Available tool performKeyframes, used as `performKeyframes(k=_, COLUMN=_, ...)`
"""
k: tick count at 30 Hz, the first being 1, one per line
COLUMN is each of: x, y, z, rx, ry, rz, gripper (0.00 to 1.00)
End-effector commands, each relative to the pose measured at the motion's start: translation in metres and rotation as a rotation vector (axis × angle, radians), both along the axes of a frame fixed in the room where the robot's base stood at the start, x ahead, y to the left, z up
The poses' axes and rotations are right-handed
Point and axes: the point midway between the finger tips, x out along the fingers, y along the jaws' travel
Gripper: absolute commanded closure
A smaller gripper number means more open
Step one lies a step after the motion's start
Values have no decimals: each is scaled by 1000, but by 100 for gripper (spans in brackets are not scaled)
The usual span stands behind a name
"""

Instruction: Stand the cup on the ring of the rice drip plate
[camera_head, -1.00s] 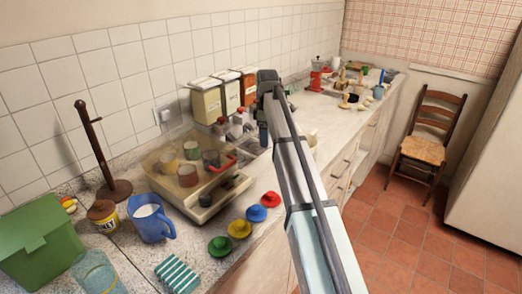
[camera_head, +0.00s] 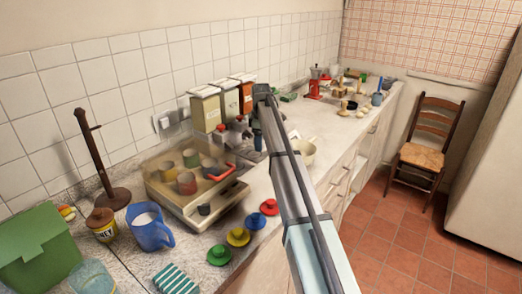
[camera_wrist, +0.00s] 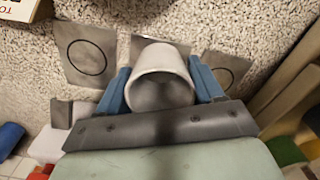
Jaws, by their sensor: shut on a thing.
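My gripper (camera_wrist: 160,92) has blue fingers on either side of a pale, whitish cup (camera_wrist: 160,72) and is shut on it. In the wrist view, the counter shows three flat grey plates beyond the cup: a left plate with a dark ring (camera_wrist: 85,52), a middle plate (camera_wrist: 150,48) mostly hidden by the cup, and a right plate with a ring (camera_wrist: 222,68) partly covered by a finger. I cannot tell which is the rice plate. In the head view, my gripper (camera_head: 258,138) is near the canisters; the cup is not made out there.
A glass-topped box (camera_head: 220,200) is left of my arm. Coloured knobbed discs (camera_head: 238,237) lie near the front edge.

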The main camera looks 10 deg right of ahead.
Motion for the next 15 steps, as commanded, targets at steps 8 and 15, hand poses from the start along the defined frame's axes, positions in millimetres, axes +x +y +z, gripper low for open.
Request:
performKeyframes(k=8, x=-1, y=0, z=-26, rx=0, ry=1, rz=0, gripper=66)
performKeyframes(k=15, x=0, y=0, z=-39, rx=0, ry=0, rz=0, gripper=66)
